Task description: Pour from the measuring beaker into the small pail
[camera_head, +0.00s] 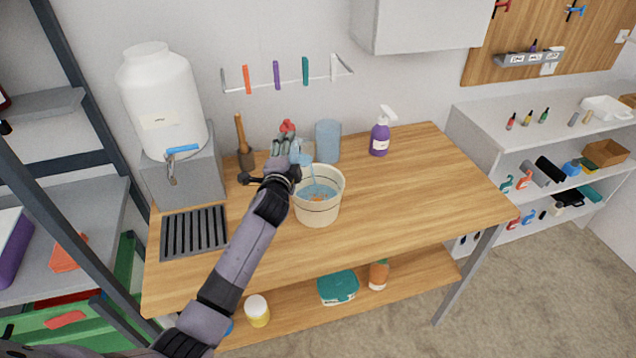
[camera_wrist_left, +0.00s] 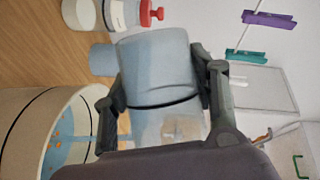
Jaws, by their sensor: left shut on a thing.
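The measuring beaker (camera_wrist_left: 158,60) is clear and bluish. My left gripper (camera_wrist_left: 160,90) is shut around it and holds it up beside the small pail; in the head view the gripper (camera_head: 284,160) partly hides the beaker (camera_head: 306,157). The beaker looks tilted toward the pail, and a thin blue stream runs down from it into the pail. The small pail (camera_head: 318,210) is cream-coloured and stands upright on the wooden table. It holds blue liquid with small orange bits, also seen in the left wrist view (camera_wrist_left: 20,110). My right gripper is not in view.
A blue-grey cylinder (camera_head: 328,140) and a purple spray bottle (camera_head: 380,137) stand behind the pail. A red-topped bottle (camera_wrist_left: 110,14) and a wooden-handled tool (camera_head: 242,145) are near the gripper. A white water tank (camera_head: 165,95) stands left. The table's right side (camera_head: 430,190) is clear.

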